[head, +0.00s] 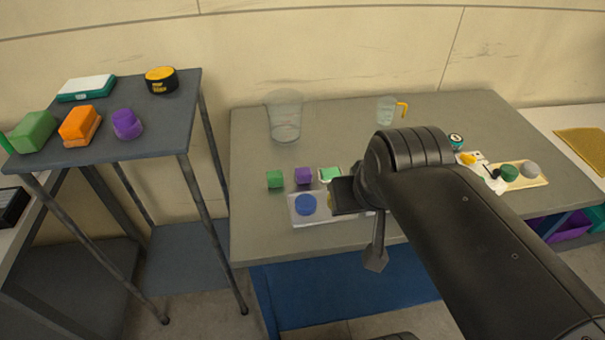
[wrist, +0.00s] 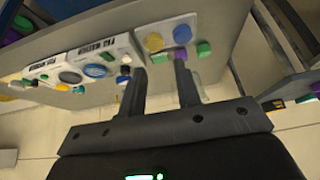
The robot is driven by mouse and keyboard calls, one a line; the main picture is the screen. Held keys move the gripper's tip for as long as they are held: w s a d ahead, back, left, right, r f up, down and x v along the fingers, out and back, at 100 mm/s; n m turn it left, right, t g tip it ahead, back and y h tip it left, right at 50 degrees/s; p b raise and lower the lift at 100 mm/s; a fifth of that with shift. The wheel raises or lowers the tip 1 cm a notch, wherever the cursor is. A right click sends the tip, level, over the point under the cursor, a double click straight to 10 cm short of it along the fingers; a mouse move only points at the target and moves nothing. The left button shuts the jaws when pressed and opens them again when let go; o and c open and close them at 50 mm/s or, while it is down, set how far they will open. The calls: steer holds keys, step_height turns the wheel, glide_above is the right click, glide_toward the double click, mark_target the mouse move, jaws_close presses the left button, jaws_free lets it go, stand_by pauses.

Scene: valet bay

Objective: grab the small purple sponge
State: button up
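A white tray (head: 293,218) with a blue disc (head: 305,204) lies in front of the sponge. A clear jug (head: 285,117) and a yellow-handled cup (head: 386,110) stand behind. The left shelf (head: 172,128) holds a larger purple item (head: 126,123) and coloured blocks.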

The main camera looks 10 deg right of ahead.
steer(key=shift+o, duration=0.2)
stand_by(0.3)
steer(key=o, duration=0.5)
steer(key=shift+c, duration=0.2)
steer(key=g, duration=0.6)
glide_above(303, 171)
step_height(303, 171, down, 10)
steer(key=f, duration=0.4)
steer(key=shift+w+f, duration=0.25)
steer(key=shift+f, duration=0.05)
steer(key=shift+s+f, duration=0.15)
steer(key=shift+f, duration=1.4)
steer(key=shift+s+f, duration=0.1)
steer(key=shift+f, duration=1.45)
